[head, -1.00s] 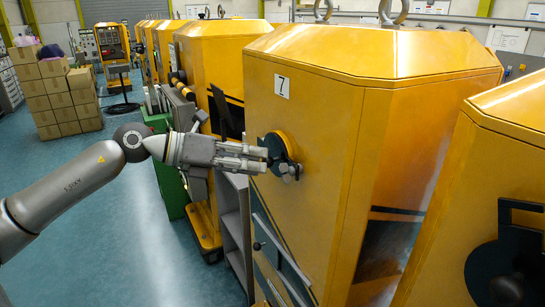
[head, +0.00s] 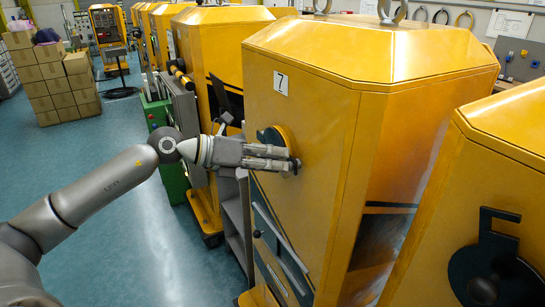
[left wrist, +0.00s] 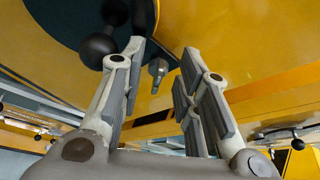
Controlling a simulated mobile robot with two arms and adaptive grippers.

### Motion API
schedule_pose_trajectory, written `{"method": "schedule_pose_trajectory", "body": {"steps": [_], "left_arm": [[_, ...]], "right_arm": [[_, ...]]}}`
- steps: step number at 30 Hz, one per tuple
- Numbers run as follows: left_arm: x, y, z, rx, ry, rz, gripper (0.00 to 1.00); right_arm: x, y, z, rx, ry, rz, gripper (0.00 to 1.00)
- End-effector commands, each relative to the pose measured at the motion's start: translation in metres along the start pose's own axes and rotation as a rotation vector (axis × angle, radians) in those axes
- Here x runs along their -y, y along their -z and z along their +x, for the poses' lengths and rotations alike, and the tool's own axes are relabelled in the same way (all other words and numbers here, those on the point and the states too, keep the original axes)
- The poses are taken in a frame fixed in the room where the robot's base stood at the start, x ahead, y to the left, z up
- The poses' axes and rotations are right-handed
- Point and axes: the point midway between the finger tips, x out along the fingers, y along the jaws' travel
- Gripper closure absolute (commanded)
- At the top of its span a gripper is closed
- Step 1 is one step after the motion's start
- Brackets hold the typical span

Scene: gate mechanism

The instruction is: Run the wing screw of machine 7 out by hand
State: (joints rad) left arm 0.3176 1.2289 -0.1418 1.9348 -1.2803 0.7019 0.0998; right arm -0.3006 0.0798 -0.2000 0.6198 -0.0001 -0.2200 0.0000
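Machine 7 (head: 318,150) is a tall yellow cabinet with a "7" label (head: 281,84). A round dark and yellow mechanism (head: 272,138) sits on its front face. My left gripper (head: 295,165) is level in front of the mechanism's lower part and hides some of it. In the left wrist view my left gripper (left wrist: 163,58) has its fingers spread. A small grey metal piece (left wrist: 158,70), perhaps the wing screw, shows in the gap between the fingertips; no grip on it is visible. A black ball knob (left wrist: 97,48) lies close beside the left finger. My right gripper is not in view.
A neighbouring yellow machine (head: 480,200) stands close at right, and another (head: 215,60) behind at left. A lever with a black knob (head: 258,234) is below the mechanism. Stacked cardboard boxes (head: 50,85) stand far left. The blue-green floor (head: 110,230) at left is clear.

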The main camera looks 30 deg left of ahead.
Motion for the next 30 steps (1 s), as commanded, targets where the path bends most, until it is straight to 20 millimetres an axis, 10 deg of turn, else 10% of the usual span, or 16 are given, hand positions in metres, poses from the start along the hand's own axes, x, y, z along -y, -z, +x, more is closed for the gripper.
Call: {"method": "schedule_pose_trajectory", "body": {"steps": [5, 12, 24, 30], "left_arm": [[0.0, 0.0, 0.0, 0.0, 0.0, 0.0, 0.7], [0.0, 0.0, 0.0, 0.0, 0.0, 0.0, 1.0], [-0.002, 0.001, 0.0, 0.0, 0.007, -0.021, 1.0], [-0.013, 0.004, 0.001, 0.002, 0.144, -0.353, 1.0]], "right_arm": [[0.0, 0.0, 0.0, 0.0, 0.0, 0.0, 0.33], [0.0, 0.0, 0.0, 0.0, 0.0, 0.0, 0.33], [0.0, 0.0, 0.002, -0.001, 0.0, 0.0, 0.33], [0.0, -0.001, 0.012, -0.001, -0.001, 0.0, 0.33]]}}
